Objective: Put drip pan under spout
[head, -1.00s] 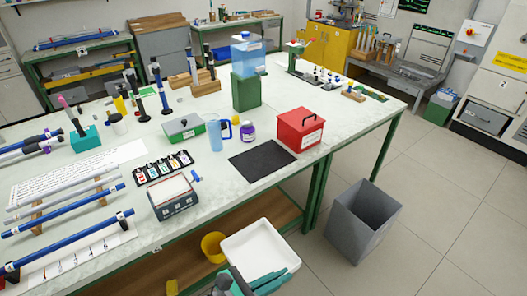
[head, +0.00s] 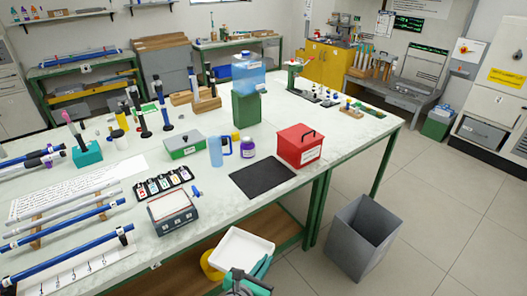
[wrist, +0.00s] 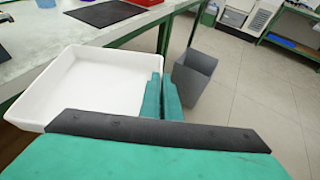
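The drip pan, a white shallow rectangular tray (head: 246,240), is in front of the bench, below its top. It fills the left of the wrist view (wrist: 85,85) and looks empty and roughly level. My gripper (head: 262,268) is at the pan's near right side; its teal fingers (wrist: 162,100) are close together at the pan's right wall and appear shut on it. The exact contact is hidden. A clear blue tank (head: 248,75) sits on a green stand (head: 246,107) toward the back of the bench. Its spout is too small to make out clearly.
On the bench (head: 215,215), a black mat (head: 263,177), red box (head: 300,146), purple-labelled jar (head: 248,149), blue mug (head: 216,151) and green-grey box (head: 185,147) stand before the tank. A grey bin (head: 362,238) is on the floor at right. A yellow bucket (head: 209,264) is partly behind the pan.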

